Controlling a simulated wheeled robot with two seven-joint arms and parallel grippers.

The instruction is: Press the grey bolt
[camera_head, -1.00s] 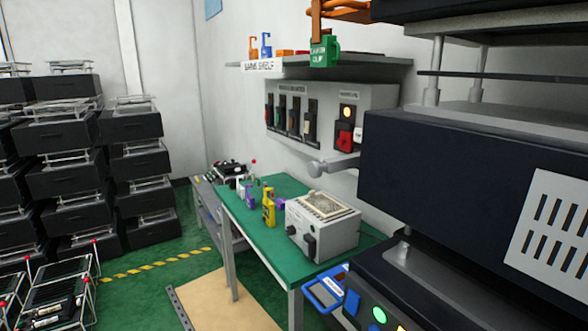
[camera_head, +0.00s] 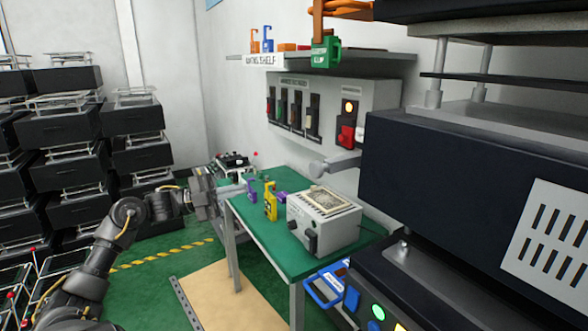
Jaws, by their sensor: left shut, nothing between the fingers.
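A grey bolt-like rod with a round end (camera_head: 335,164) sticks out below the wall panel, left of the large dark machine; I take this for the grey bolt. My left gripper (camera_head: 243,189) comes in from the left, at the far left edge of the green table (camera_head: 262,241). It is shut and empty, with its fingers pointing right, toward the small purple and yellow locks. It is apart from the rod, well to its left. Whether it touches anything is too small to tell. My right gripper does not show.
A yellow lock (camera_head: 270,205) and a purple lock (camera_head: 251,191) stand on the table, beside a grey box with knobs (camera_head: 318,235). A switch panel (camera_head: 372,97) and a shelf (camera_head: 375,66) are above. A dark machine (camera_head: 450,150) fills the right. Stacked black crates (camera_head: 65,165) stand left.

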